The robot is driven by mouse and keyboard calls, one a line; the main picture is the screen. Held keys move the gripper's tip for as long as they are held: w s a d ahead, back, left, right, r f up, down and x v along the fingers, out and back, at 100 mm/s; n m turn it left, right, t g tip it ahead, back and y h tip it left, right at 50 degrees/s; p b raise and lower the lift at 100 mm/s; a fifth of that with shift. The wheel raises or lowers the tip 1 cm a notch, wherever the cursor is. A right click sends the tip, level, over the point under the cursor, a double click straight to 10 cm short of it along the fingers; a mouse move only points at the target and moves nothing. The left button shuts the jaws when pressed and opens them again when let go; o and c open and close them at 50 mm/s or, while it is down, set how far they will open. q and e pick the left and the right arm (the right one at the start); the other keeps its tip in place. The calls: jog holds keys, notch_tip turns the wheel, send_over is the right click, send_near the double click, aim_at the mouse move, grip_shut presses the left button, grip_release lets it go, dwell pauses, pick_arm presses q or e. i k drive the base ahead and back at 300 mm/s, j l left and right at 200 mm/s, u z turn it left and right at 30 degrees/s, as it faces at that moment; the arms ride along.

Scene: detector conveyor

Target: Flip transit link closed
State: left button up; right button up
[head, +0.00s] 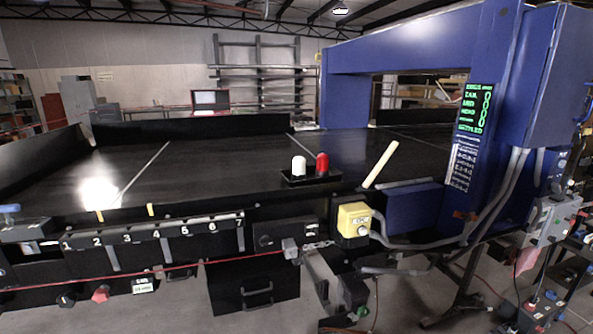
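No part labelled as the transit link can be read. A grey hinged-looking bar (325,282) slants down to the right from the front of the conveyor, below the yellow box. A small grey block (290,249) and a short chain-like piece (317,246) sit at its upper end. I cannot tell whether one of these is the link, or whether it is open or closed. Neither of my grippers shows in the head view.
The black conveyor (220,160) runs under a blue detector arch (345,100). A tray (310,180) with a white and a red lamp stands on its edge. A yellow switch box (354,220), numbered rail (155,232), red cord (220,258) and cables (425,243) line the front.

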aim_at(467, 217)
jog(key=z, duration=1.25)
